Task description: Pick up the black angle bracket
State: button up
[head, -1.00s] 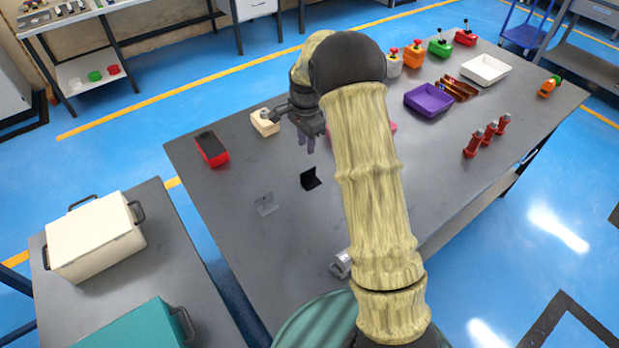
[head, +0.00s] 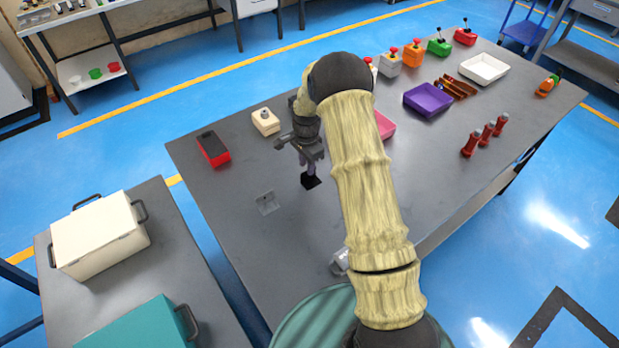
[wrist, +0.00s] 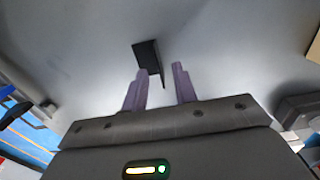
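The black angle bracket (head: 311,181) stands on the grey table, just below my gripper (head: 308,168) in the head view. In the wrist view the bracket (wrist: 148,60) lies just beyond the fingertips, close to the left finger. My gripper (wrist: 162,70) is open, its two purple fingers apart with nothing seen between them except the bracket's lower edge near the left tip. I cannot tell whether the left finger touches the bracket.
A grey angle bracket (head: 267,202) is left of the black one. A red box (head: 213,148) and a cream box (head: 265,121) stand behind. A pink tray (head: 384,124) is partly hidden by my arm. The table around the black bracket is clear.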

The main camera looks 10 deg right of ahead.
aim_at(308, 179)
jog(key=shift+d+f+p, duration=0.15)
jog(key=shift+f+p, duration=0.7)
jog(key=shift+f, duration=1.45)
grip_shut()
